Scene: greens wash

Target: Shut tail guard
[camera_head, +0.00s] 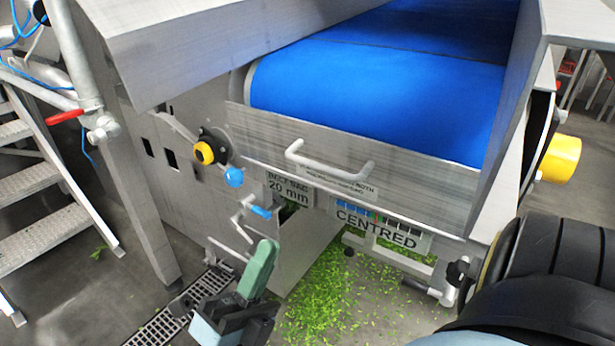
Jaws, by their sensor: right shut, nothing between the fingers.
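The tail guard (275,140) is a grey metal panel with a pale bar handle (330,163). It stands across the near end of the blue belt (390,85). I cannot tell from this view whether it is fully shut. My right gripper (255,272) is low in the picture, below and left of the handle and clear of the guard. It is shut with nothing between its fingers. My left gripper is not in view.
A yellow-and-black knob (205,152) and a crank with blue grips (235,177) stick out left of the guard. Signs read "20 mm" (288,190) and "CENTRED" (378,229). Green scraps (325,298) lie on the floor. Metal steps (35,235) stand at left.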

